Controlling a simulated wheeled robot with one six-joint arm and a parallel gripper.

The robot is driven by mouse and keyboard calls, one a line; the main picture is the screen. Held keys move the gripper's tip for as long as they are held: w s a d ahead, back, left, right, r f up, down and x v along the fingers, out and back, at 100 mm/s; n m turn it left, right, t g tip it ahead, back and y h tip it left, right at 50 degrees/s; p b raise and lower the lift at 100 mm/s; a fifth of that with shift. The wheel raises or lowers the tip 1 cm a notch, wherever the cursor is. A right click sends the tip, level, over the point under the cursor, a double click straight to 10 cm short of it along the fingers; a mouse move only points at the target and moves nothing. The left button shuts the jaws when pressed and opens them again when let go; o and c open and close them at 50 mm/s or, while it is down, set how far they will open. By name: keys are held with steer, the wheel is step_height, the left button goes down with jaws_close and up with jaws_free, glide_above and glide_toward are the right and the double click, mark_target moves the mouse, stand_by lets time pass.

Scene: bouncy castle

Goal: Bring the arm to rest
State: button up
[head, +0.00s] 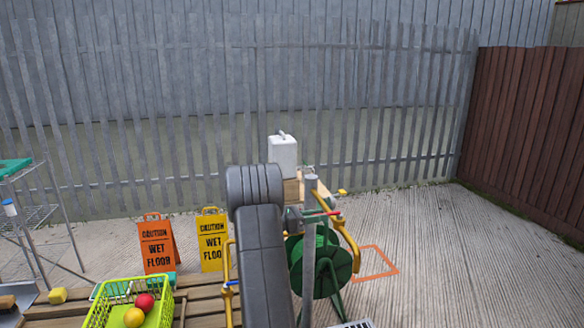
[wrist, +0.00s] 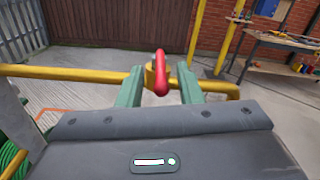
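My gripper (wrist: 160,88) shows in the wrist view with its two green fingers spread apart. A red lever handle (wrist: 161,78) stands in the gap between the fingers, with clear space on both sides of it. The handle sits on a brass-coloured fitting on a yellow pipe (wrist: 70,73) that runs across behind the fingers. In the head view my dark grey arm (head: 262,250) reaches forward in the middle. The red handle (head: 322,213) and yellow pipe (head: 349,243) show just to its right. My arm partly hides the gripper there.
A green hose reel (head: 322,265) stands beside the pipe. Orange (head: 157,247) and yellow (head: 212,240) wet-floor signs stand left of my arm. A lime basket (head: 103,312) holds red and yellow balls. A white canister (head: 282,155) stands behind. The ground at right is mostly clear.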

steer(key=shift+x, duration=0.9)
steer(key=shift+a, duration=0.1)
steer(key=shift+a, duration=0.15)
